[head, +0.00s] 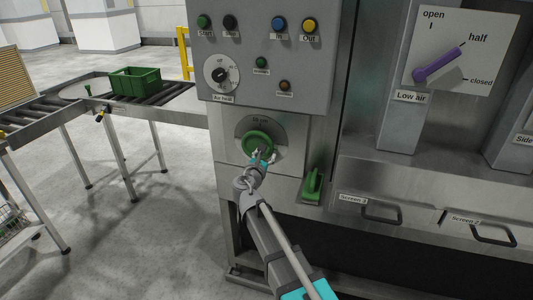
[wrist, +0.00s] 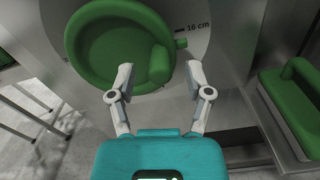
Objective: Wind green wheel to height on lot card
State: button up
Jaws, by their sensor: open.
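The green wheel (head: 256,143) is a round handwheel on a grey dial plate on the machine's front panel. In the wrist view the wheel (wrist: 112,42) fills the upper left, with a green grip (wrist: 161,64) standing out at its lower right. A "16 cm" mark (wrist: 197,25) shows on the plate right of the wheel, beside a small green tab. My gripper (wrist: 158,80) is open, with its two fingers on either side of the grip. I cannot tell whether they touch it. No lot card can be made out.
A green handle (head: 312,186) sticks out right of the wheel. Above are push buttons and a selector dial (head: 221,74). A purple lever (head: 440,64) and screen drawers (head: 370,209) are at the right. A roller conveyor (head: 60,108) with a green crate (head: 135,84) stands left.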

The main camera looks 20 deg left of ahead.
jog(key=shift+w, duration=0.9)
jog(key=shift+c, duration=0.2)
grip_shut()
